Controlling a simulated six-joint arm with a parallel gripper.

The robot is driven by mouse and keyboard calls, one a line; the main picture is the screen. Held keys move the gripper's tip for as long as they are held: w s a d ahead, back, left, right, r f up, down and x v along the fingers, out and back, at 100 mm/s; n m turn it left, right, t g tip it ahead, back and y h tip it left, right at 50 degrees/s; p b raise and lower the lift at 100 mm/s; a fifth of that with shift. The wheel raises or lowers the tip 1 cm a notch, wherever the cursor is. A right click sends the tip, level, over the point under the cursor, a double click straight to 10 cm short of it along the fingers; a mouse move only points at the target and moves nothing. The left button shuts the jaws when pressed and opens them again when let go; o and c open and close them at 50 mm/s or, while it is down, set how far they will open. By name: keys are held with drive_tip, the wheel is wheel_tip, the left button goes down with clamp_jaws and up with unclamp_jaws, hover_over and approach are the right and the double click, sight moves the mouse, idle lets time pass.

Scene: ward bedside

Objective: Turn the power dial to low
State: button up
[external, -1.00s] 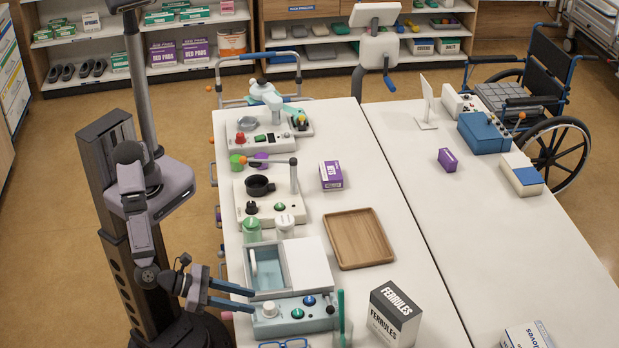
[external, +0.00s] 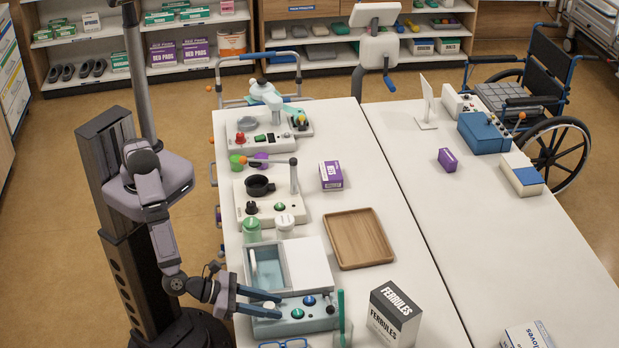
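A pale teal bath unit (external: 275,325) stands near the front left of the table, with a control panel along its near side. The panel carries a cream knob (external: 269,305), a green knob (external: 297,313) and a blue knob (external: 309,300). The labels are too small to read, so I cannot tell which is the power dial or its setting. My gripper (external: 279,305) reaches over the panel from the left. Its two blue fingers are apart, one on each side of the cream knob. I see no clear contact with the knob.
The bath has an open basin (external: 267,270) and a white lid (external: 308,262) behind the panel. Blue glasses (external: 284,344) lie in front. A Ferrules box (external: 394,315) and a wooden tray (external: 372,262) are further right.

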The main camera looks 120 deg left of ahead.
drive_tip(key=c, duration=0.8)
drive_tip(key=shift+o, duration=0.2)
drive_tip(key=shift+b, duration=0.45)
drive_tip(key=shift+m+t+h+b, duration=0.5)
drive_tip(key=shift+m+h, duration=0.1)
drive_tip(key=shift+m, duration=0.1)
drive_tip(key=o, duration=0.8)
drive_tip(key=shift+c, duration=0.2)
